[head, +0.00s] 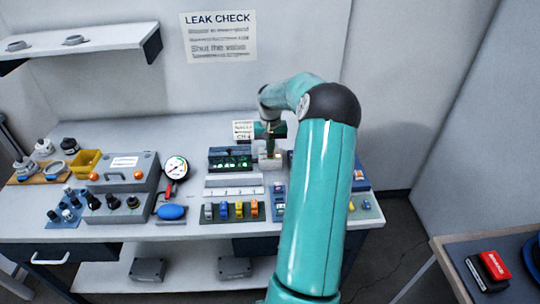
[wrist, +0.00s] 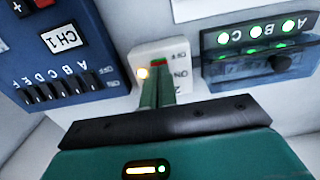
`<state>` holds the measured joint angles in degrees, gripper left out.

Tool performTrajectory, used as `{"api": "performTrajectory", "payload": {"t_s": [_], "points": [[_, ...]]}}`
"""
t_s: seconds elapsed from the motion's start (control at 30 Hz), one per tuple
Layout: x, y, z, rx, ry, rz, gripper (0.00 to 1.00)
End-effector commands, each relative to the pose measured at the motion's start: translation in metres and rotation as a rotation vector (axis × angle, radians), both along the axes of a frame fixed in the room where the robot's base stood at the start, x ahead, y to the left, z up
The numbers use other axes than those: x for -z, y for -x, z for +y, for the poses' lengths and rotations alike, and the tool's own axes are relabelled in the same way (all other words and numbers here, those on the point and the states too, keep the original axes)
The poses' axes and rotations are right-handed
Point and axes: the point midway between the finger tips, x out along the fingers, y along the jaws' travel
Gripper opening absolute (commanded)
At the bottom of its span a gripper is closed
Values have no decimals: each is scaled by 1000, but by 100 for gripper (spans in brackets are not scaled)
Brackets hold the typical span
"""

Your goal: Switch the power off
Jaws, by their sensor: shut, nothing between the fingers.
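A small white switch box (wrist: 172,50) sits on the bench behind my fingertips in the wrist view. In the head view, the white box (head: 270,162) stands below my gripper (head: 269,150), right of the black panel.
A blue CH1 unit (wrist: 60,50) is close on the left. The bench (head: 220,127) also holds a grey control box (head: 125,165), a gauge (head: 176,168) and colored connectors (head: 230,211).

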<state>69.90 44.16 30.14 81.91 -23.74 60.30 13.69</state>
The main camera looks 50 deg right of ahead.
Motion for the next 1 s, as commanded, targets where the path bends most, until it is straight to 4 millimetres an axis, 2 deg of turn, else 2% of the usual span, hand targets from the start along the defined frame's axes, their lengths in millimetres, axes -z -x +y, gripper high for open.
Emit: {"api": "performTrajectory", "payload": {"t_s": [0.87,1.0], "points": [[12,0,0,0,0,0,0],[10,0,0,0,0,0,0]]}}
